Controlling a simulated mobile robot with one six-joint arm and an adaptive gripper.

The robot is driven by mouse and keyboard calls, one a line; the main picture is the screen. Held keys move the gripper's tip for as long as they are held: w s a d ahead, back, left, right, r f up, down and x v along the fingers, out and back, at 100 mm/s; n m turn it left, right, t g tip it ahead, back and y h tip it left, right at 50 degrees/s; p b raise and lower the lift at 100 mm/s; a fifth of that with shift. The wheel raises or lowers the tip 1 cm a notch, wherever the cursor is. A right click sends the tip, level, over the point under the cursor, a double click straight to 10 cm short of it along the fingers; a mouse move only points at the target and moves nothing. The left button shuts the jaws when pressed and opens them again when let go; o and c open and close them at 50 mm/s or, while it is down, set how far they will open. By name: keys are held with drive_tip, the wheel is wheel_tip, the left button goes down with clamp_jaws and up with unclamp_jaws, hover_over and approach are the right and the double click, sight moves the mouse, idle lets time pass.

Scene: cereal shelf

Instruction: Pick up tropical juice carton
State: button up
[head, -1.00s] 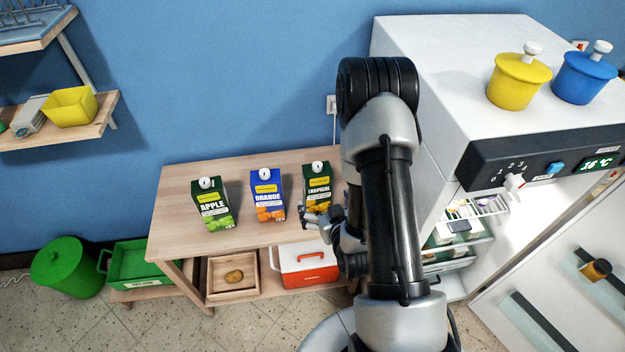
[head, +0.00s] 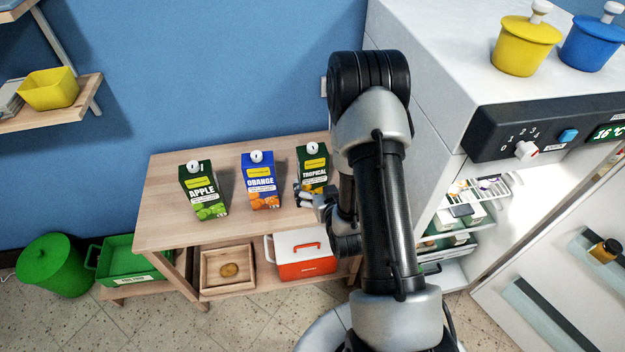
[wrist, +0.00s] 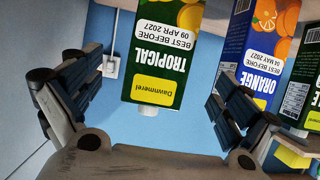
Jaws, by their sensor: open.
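The tropical juice carton (head: 312,165) is dark green with a yellow label and white cap. It stands upright on the wooden table, rightmost of three cartons. My gripper (head: 308,196) is right in front of its lower part and partly hides it. In the wrist view the tropical carton (wrist: 165,55) appears upside down, ahead of and between the two spread fingers of my gripper (wrist: 155,100). The gripper is open and empty. I cannot tell whether a finger touches the carton.
A blue orange juice carton (head: 261,182) stands left of the tropical one, close to one finger in the wrist view. A green apple carton (head: 204,190) is further left. The white fridge (head: 400,140) stands right of the table (head: 160,215). Below are a wooden crate (head: 204,287) and a red-and-white cooler (head: 300,266).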

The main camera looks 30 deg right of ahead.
sight(312, 167)
drive_tip(key=b+x, duration=0.1)
drive_tip(key=x, duration=0.3)
drive_tip(key=b+x, duration=0.1)
drive_tip(key=x, duration=0.4)
drive_tip(key=shift+w+r, duration=0.15)
drive_tip(key=shift+w, duration=0.1)
drive_tip(key=c, duration=1.7)
drive_tip(key=shift+r, duration=0.1)
drive_tip(key=shift+c, duration=0.3)
